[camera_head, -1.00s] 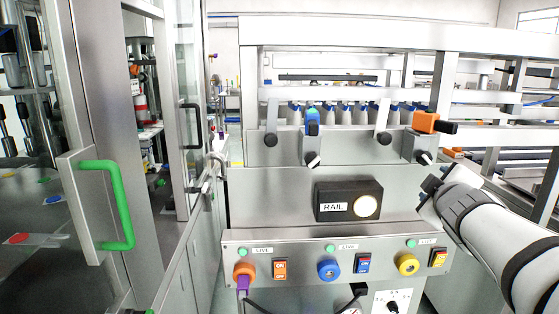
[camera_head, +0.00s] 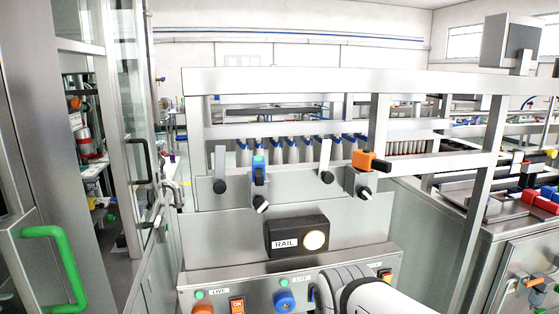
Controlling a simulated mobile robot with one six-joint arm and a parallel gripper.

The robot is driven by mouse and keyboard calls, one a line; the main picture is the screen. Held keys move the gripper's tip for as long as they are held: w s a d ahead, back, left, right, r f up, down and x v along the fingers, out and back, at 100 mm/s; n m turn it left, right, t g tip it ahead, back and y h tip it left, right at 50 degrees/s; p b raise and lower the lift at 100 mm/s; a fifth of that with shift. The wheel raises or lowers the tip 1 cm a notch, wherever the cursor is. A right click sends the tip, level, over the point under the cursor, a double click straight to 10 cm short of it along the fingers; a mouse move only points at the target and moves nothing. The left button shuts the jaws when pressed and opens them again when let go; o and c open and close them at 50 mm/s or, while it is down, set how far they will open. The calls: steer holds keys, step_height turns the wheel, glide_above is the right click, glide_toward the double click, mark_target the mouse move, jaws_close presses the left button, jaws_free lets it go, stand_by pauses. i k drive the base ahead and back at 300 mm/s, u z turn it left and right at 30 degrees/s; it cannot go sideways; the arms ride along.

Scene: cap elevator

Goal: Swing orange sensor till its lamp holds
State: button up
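The orange sensor (camera_head: 365,160) sits on a bracket at the right of the machine's upper panel, with a black end pointing right. A black and white knob (camera_head: 365,192) is on the bracket below it. I cannot tell which lamp belongs to the sensor; a round cream lamp (camera_head: 314,240) on the black RAIL box looks pale and lit. A blue sensor (camera_head: 258,170) stands on a bracket to the left. My arm shows at the bottom, below the RAIL box; my gripper is not visible.
The control panel (camera_head: 225,290) with buttons and knobs runs below the RAIL box, partly hidden by my arm. Metal rails (camera_head: 330,80) cross above the sensors. A green door handle (camera_head: 60,268) is at the left. A bench with coloured blocks (camera_head: 540,203) is at the right.

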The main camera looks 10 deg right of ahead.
mark_target(365, 160)
steer(key=k, duration=1.1)
steer(key=z, duration=0.55)
steer(key=i, duration=1.75)
steer(key=u, duration=0.5)
steer(key=k, duration=0.7)
steer(key=u, duration=0.2)
steer(key=i, duration=0.8)
steer(key=z, duration=0.05)
